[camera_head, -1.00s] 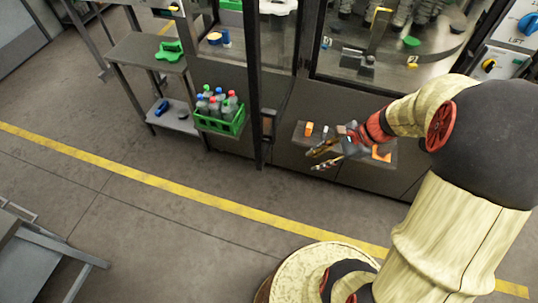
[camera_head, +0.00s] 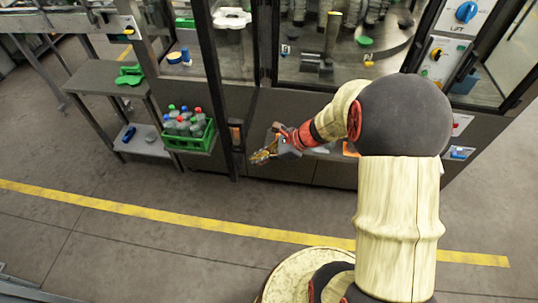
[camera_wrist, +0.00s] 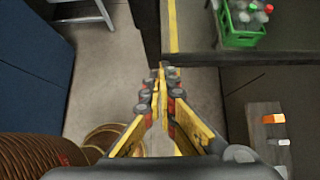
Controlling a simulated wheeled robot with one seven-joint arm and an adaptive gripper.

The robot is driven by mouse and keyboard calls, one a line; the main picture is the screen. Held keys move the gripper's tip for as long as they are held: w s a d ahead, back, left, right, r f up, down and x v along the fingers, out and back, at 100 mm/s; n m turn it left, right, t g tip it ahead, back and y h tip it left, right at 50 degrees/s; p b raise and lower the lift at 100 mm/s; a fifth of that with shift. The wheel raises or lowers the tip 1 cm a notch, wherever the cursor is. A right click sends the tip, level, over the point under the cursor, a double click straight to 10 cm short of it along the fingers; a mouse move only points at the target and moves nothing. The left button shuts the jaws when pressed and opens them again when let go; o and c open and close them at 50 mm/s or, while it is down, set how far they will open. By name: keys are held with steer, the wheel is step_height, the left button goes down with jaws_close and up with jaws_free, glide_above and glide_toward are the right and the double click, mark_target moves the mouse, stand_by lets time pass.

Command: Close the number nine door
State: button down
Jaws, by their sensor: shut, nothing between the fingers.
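A dark-framed glass door (camera_head: 222,110) stands swung out from the machine's front, left of my gripper in the head view. I cannot read a number on it. In the wrist view, its dark frame (camera_wrist: 147,32) runs down and turns right just beyond my fingertips, with floor and bottles showing past it. My gripper (camera_head: 262,157) is shut and empty, low in front of the machine and just right of the door's post. In the wrist view, the fingertips (camera_wrist: 158,72) meet close to the frame corner; I cannot tell whether they touch it.
A green crate of bottles (camera_head: 203,141) stands left of the door, beside a grey shelf stand (camera_head: 105,78). A ledge with small orange and white pieces (camera_wrist: 262,115) lies right of my gripper in the wrist view. The floor before the machine is clear around the yellow line (camera_head: 200,225).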

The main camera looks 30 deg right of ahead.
mark_target(236, 164)
steer(key=shift+w+a+f, duration=0.1)
steer(key=shift+w+a, duration=0.55)
steer(key=shift+a, duration=0.25)
steer(key=shift+w+a, duration=0.6)
steer(key=shift+a, duration=0.25)
steer(key=shift+a, duration=0.1)
